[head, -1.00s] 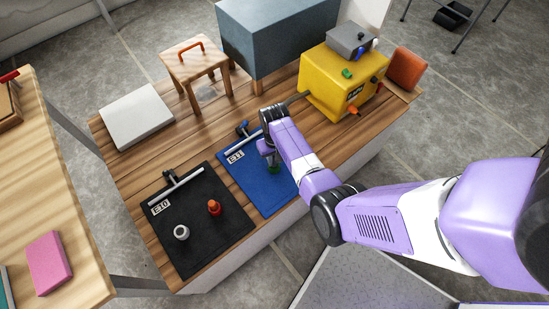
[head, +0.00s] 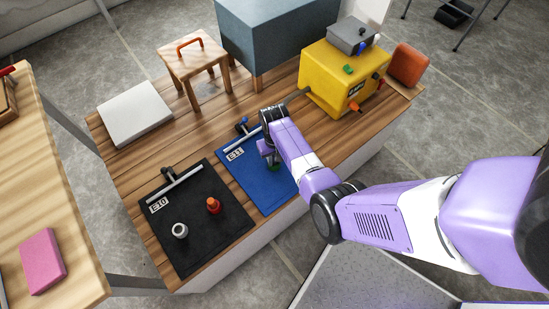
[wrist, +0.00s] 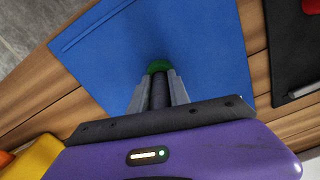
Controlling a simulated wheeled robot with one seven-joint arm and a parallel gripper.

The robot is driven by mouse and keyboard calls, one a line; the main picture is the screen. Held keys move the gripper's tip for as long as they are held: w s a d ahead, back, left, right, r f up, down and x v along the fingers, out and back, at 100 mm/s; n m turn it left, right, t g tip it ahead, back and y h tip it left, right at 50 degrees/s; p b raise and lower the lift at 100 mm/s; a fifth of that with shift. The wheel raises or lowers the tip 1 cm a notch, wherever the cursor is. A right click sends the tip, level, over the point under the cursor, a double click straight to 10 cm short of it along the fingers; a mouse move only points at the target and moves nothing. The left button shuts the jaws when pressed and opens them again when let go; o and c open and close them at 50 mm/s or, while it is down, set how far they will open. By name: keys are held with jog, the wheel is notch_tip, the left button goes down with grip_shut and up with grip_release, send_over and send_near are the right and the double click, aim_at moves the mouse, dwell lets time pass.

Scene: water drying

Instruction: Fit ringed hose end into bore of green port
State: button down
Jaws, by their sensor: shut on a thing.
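My gripper (head: 270,152) points down over the blue mat (head: 262,189) marked E11. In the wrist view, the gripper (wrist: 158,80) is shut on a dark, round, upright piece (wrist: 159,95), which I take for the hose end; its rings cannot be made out. A green round part (wrist: 158,66) shows just past the fingertips, and also below the gripper in the head view (head: 274,166). I cannot tell whether it is the port or part of the held piece, nor whether the two are seated together. The fingers hide the contact.
A black mat (head: 205,245) marked E10 carries a grey ring-topped piece (head: 180,231) and a red-orange piece (head: 213,206). A yellow box (head: 325,85) with coloured fittings stands at the back right. A small wooden stool (head: 190,62) and a pale slab (head: 134,113) stand at the back left.

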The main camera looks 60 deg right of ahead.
jog(key=shift+r, duration=0.1)
jog(key=shift+r+p, duration=1.3)
jog(key=shift+p, duration=0.15)
dwell(0.7)
jog(key=shift+f+b, duration=0.9)
jog(key=shift+f, duration=0.6)
dwell(0.8)
jog(key=c, duration=1.1)
grip_release()
jog(key=shift+c, duration=0.2)
jog(key=shift+r, duration=0.15)
jog(key=shift+r+p, duration=0.95)
jog(key=shift+r, duration=2.85)
